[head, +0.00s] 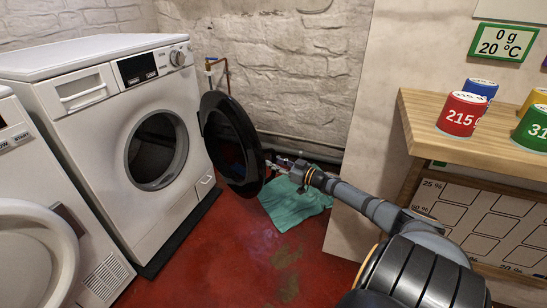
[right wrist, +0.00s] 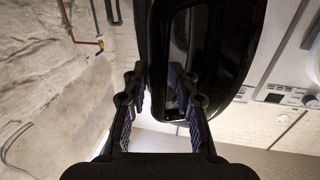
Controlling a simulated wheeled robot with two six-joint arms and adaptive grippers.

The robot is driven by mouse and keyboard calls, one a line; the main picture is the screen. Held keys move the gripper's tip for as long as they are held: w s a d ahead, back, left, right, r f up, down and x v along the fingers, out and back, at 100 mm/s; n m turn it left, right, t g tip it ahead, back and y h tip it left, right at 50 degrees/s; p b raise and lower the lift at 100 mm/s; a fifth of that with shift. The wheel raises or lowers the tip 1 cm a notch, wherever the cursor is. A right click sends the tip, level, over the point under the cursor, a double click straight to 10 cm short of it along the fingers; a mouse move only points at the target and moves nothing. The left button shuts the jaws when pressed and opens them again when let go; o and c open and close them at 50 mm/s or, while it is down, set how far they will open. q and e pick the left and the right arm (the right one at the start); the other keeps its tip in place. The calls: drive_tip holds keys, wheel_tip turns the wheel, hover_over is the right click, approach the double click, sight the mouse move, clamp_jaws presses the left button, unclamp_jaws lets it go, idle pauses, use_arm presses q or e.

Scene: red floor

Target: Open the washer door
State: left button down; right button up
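The white washer (head: 105,130) stands at the left with its round drum opening (head: 155,150) uncovered. Its round black door (head: 231,140) stands swung wide open, out from the right side of the opening. My right gripper (head: 277,165) is at the door's outer right side in the head view. In the right wrist view my right gripper (right wrist: 155,85) has its two fingers apart, with the black door (right wrist: 205,50) just beyond and to the right. I cannot tell whether a finger touches the door. My left gripper is not in view.
A second white machine (head: 45,230) stands at the near left. A green cloth (head: 296,205) lies on the red floor behind my right forearm. A wooden shelf (head: 415,115) with several coloured cans is at the right. The floor in front of the washer is clear.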

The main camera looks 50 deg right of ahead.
drive_tip(key=s+d, duration=0.1)
drive_tip(key=s, duration=0.6)
drive_tip(key=shift+s+d, duration=0.15)
drive_tip(key=shift+d, duration=0.05)
drive_tip(key=shift+c, duration=0.2)
